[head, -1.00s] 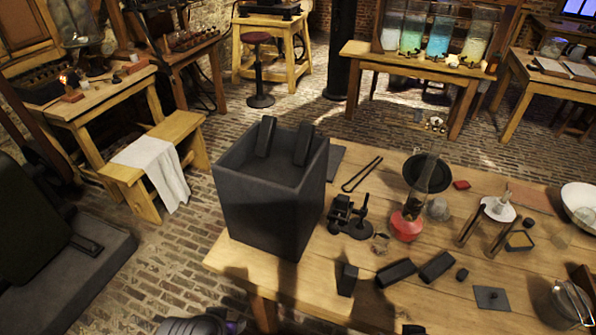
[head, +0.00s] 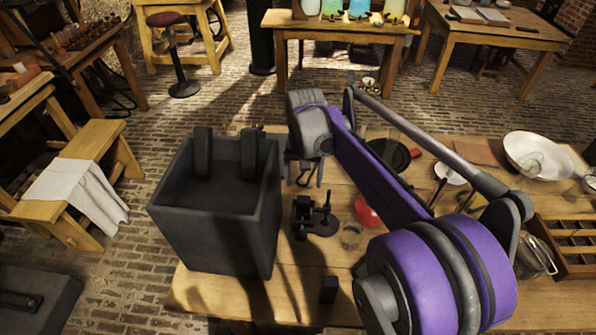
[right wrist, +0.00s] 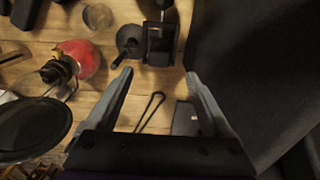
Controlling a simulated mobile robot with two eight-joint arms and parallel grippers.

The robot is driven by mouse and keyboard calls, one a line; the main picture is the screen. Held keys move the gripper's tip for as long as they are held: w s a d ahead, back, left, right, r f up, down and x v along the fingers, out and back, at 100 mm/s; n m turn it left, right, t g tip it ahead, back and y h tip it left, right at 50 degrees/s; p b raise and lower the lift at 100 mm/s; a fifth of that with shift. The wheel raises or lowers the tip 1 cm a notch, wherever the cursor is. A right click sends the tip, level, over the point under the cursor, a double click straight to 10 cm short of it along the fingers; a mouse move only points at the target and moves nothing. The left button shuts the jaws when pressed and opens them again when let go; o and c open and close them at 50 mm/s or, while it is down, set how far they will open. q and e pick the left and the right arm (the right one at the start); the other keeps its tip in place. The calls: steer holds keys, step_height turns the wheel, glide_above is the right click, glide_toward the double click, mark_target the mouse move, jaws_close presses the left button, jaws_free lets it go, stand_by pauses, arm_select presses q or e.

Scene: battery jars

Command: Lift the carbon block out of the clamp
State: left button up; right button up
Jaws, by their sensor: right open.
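The black clamp (head: 313,216) stands on the wooden table, just right of the large dark box. In the right wrist view the clamp (right wrist: 160,42) lies beyond my fingertips, near the top middle. Its dark parts blend together, so I cannot make out the carbon block separately from it. My right gripper (head: 304,174) is above the table, beyond the clamp in the head view. In the right wrist view the right gripper (right wrist: 158,76) is open, with nothing between its fingers. My left gripper is not in view.
The tall dark box (head: 205,235) stands close left of the clamp. A red lamp base (head: 366,212) and a dark round pan (head: 388,155) are to the right. A small black block (head: 329,289) lies nearer. Tongs (right wrist: 150,110) lie below the open fingers.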

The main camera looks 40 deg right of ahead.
mark_target(303, 202)
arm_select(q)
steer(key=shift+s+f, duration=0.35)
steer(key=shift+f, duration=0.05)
arm_select(e)
steer(key=f, duration=1)
steer(key=shift+s, duration=0.2)
steer(key=shift+c, duration=0.2)
jaws_close()
arm_select(q)
steer(key=shift+b, duration=0.3)
arm_select(e)
steer(key=shift+a, duration=0.1)
steer(key=shift+s+r, duration=0.1)
steer(key=shift+r, duration=0.05)
steer(key=shift+r+p, duration=1.6)
steer(key=shift+r, duration=1.75)
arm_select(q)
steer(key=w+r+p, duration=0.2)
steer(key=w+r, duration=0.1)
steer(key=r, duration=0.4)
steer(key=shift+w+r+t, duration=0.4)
arm_select(e)
steer(key=shift+r, duration=2.6)
